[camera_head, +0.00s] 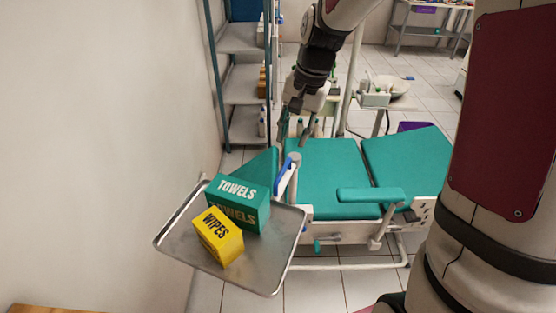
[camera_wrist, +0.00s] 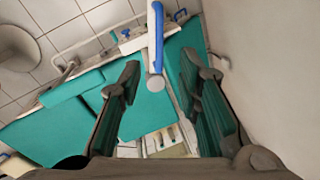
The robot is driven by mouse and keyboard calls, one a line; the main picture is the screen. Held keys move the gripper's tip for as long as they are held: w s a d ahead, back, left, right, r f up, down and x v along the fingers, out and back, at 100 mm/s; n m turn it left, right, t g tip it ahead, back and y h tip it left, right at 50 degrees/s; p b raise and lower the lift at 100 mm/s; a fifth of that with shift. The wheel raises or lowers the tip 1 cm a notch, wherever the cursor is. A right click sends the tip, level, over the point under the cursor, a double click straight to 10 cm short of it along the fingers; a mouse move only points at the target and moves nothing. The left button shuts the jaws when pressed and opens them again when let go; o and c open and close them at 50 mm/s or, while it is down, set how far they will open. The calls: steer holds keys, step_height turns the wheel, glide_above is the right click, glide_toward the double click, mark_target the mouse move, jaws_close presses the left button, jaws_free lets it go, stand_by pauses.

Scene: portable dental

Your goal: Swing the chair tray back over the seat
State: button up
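The chair tray (camera_head: 272,271) is a metal tray out to the left of the dental chair, near the wall. Its support arm has a blue handle (camera_head: 284,176), which also shows in the wrist view (camera_wrist: 159,28) above a pale round post end. The green seat (camera_head: 330,165) is to the right of the tray. My gripper (camera_head: 293,140) is open and empty above the chair's left end, near the handle. In the wrist view the handle's arm appears between my spread fingers (camera_wrist: 163,65); whether they touch it cannot be told.
A green towels box (camera_head: 238,204) and a yellow wipes box (camera_head: 218,236) stand on the tray. The wall (camera_head: 90,150) is close on the left. A shelf rack (camera_head: 241,85) stands behind. A green armrest (camera_head: 370,195) juts out at the chair's near side.

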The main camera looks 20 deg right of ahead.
mark_target(283, 170)
steer(key=f, duration=0.3)
steer(key=w+a+f, duration=0.1)
steer(key=f, duration=0.7)
steer(key=shift+w+a+f, duration=0.15)
steer(key=shift+a+f, duration=0.05)
steer(key=shift+a, duration=0.15)
jaws_close()
